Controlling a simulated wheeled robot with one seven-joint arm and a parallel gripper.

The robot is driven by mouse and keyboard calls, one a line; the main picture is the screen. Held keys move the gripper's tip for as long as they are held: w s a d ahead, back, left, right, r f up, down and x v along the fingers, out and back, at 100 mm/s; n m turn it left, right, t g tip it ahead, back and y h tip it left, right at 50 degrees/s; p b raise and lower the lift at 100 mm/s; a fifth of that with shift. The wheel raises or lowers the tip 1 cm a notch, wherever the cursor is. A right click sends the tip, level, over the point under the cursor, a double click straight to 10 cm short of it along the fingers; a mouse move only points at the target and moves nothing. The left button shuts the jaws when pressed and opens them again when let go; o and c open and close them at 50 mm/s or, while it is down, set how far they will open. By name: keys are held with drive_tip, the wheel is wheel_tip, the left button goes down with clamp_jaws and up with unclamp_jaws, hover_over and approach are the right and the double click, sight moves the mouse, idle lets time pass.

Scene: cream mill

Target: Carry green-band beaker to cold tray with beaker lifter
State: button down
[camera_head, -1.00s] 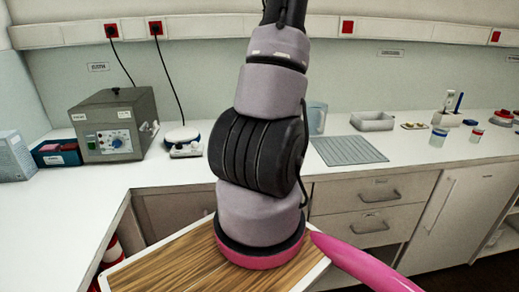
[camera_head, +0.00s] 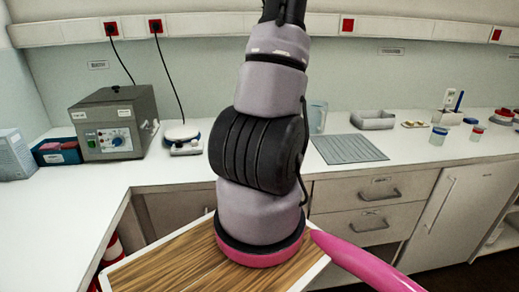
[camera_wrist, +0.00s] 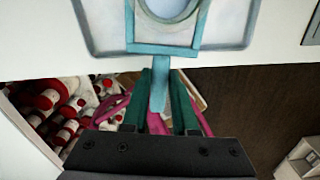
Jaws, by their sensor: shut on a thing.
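In the wrist view my gripper (camera_wrist: 162,92) is shut on the teal handle of the beaker lifter (camera_wrist: 159,85). The lifter's square frame (camera_wrist: 200,25) surrounds a round, pale vessel (camera_wrist: 172,4), cut off by the top edge. No green band shows on it, so I cannot confirm it is the green-band beaker. Frame and vessel overlap a pale tray with a grey rim (camera_wrist: 240,42), perhaps the cold tray. I cannot tell whether they rest in it or hang above it. My gripper is out of sight in the head view.
Drawers (camera_head: 372,205) lie below. Red-and-white items (camera_wrist: 62,110) sit low in the wrist view.

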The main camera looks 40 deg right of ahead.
drive_tip(key=shift+s+a, duration=0.5)
drive_tip(key=shift+s, duration=0.05)
